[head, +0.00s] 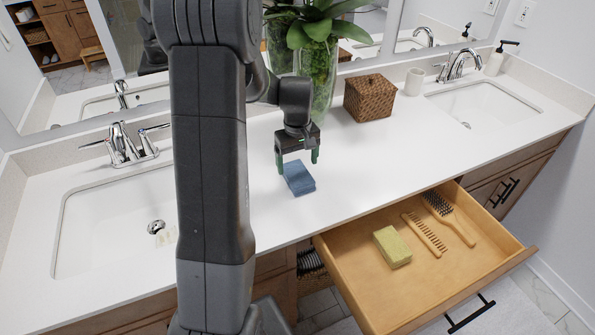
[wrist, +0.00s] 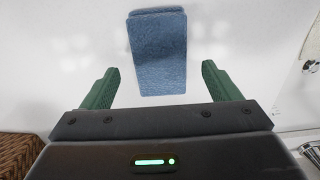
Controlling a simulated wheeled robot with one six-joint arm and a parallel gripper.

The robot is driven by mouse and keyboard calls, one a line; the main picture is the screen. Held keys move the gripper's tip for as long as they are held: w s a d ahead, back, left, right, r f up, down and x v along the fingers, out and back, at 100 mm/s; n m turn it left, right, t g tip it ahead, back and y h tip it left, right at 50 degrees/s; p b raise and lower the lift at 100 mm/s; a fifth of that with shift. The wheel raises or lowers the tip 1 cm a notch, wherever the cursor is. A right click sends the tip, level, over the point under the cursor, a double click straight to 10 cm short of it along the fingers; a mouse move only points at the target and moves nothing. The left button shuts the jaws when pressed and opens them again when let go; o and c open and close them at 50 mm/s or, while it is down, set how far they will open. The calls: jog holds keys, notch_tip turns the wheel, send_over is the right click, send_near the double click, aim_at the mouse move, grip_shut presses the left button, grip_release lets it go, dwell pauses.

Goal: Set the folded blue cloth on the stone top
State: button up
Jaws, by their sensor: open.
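The folded blue cloth (head: 299,178) lies on the white stone top (head: 361,158), between the two sinks and behind the open drawer. In the wrist view the cloth (wrist: 158,55) lies flat just beyond my fingertips, roughly centred between them. My gripper (head: 298,163) points down at the cloth's back edge, with its green fingers apart. I cannot tell the exact height of the fingertips above the stone top.
A wicker box (head: 369,98) and a glass vase with a plant (head: 318,75) stand behind. An open drawer (head: 375,292) juts out in front, holding a yellow sponge (head: 392,246), a comb (head: 424,234) and a brush (head: 448,217). The left sink (head: 115,225) and right sink (head: 485,102) flank the clear top.

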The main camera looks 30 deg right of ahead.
aim_at(298, 173)
notch_tip(298, 173, up, 8)
jog(key=shift+f, duration=0.2)
jog(key=shift+c, duration=0.2)
dwell(1.2)
